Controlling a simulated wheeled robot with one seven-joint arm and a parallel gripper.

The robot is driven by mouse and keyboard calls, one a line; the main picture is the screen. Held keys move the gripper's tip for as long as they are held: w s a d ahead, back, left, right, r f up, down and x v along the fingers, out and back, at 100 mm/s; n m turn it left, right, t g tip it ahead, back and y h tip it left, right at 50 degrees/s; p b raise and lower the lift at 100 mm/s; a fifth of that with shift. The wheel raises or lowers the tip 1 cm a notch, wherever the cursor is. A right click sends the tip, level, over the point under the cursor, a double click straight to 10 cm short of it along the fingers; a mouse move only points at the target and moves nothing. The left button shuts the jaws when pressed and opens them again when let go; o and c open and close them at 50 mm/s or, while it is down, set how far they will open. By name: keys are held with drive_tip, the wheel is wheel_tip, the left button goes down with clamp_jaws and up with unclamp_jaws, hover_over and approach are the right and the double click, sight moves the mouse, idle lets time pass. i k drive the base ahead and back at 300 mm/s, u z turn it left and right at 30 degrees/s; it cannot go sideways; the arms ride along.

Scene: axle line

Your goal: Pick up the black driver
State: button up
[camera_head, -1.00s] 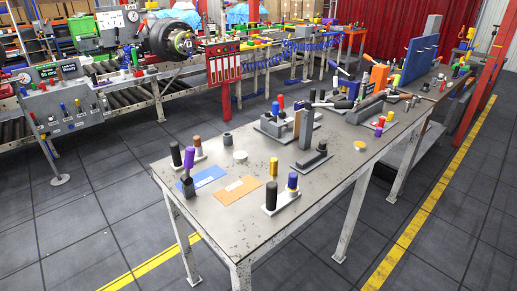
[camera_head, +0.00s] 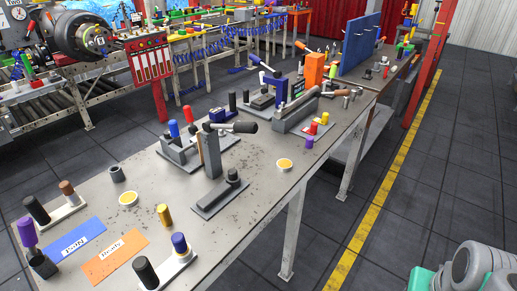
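Several black-handled things stand or lie on the grey workbench (camera_head: 105,180), and I cannot tell for sure which is the black driver. A black handle (camera_head: 241,127) lies roughly level at the top of an upright grey post (camera_head: 209,155). A black upright cylinder (camera_head: 146,273) stands beside a blue one on a pale base at the near edge. Another black cylinder (camera_head: 36,209) leans beside a brown one on a pale base at the left. My gripper is out of view; only a grey and teal part of my arm shows at the bottom right.
A blue card (camera_head: 76,244) and an orange card (camera_head: 113,258) lie on the bench. A yellow cylinder (camera_head: 164,215) and a purple handle in a dark holder stand nearby. An orange block (camera_head: 314,68) and blue panel (camera_head: 361,44) rise farther back. Open floor lies right.

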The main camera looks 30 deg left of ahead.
sight(232, 173)
drive_tip(key=i, duration=2.95)
drive_tip(key=u, duration=5.15)
drive_tip(key=i, duration=0.5)
